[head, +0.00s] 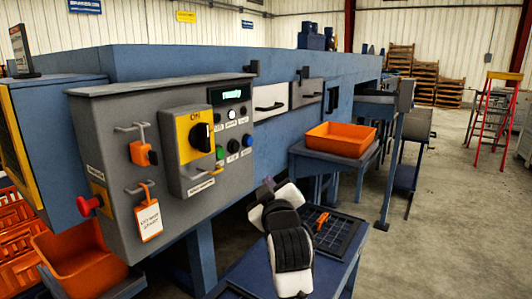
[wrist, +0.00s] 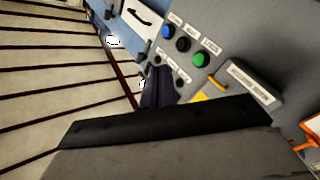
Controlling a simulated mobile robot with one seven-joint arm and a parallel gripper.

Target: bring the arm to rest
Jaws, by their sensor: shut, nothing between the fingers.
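My arm (head: 290,245), white and black, stands in the lower middle of the head view, in front of the machine and apart from the control panel (head: 85,140). My gripper is not clear in the head view. In the wrist view the dark fingers of my gripper (wrist: 157,82) are together, with nothing between them. Behind them the wrist view shows the panel's blue button (wrist: 168,31), black button (wrist: 183,45) and green button (wrist: 201,60). The fingers do not appear to touch the panel, though the gap is hard to judge.
The panel has a rotary switch (head: 200,135) by the word ON, a lit "ready" display (head: 232,94), a red knob (head: 90,204) and an orange padlock (head: 143,153). An orange tray (head: 340,140) stands right. A low blue table (head: 340,268) lies beside my arm.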

